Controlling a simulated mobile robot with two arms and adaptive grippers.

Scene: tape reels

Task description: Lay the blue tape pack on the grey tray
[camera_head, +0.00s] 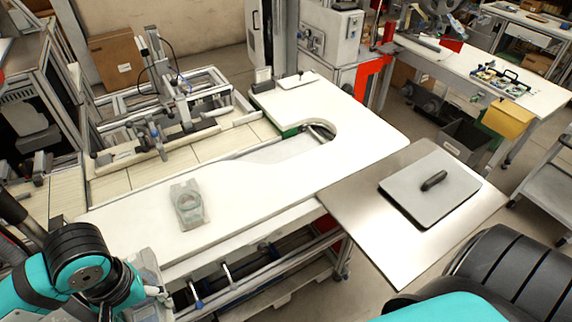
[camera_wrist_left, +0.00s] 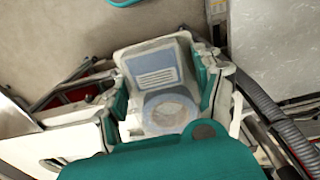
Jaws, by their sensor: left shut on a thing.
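The blue tape pack (camera_wrist_left: 153,77) is a clear bag with a pale blue label and a light blue ring of tape. It shows in the left wrist view between the teal-padded fingers of my left gripper (camera_wrist_left: 163,92), which is shut on it. In the head view my left arm is at the lower left, by the white table's near edge; the pack is hard to make out there. The grey tray (camera_head: 405,188) lies on a metal-topped surface at the right, well away from my left gripper. My right gripper is out of view.
A dark handle-like object (camera_head: 434,181) lies on the tray, with bare tray around it. Another clear pack with a grey ring (camera_head: 188,205) lies on the white table (camera_head: 270,190). The metal top (camera_head: 365,215) is otherwise clear. My right arm fills the lower right corner.

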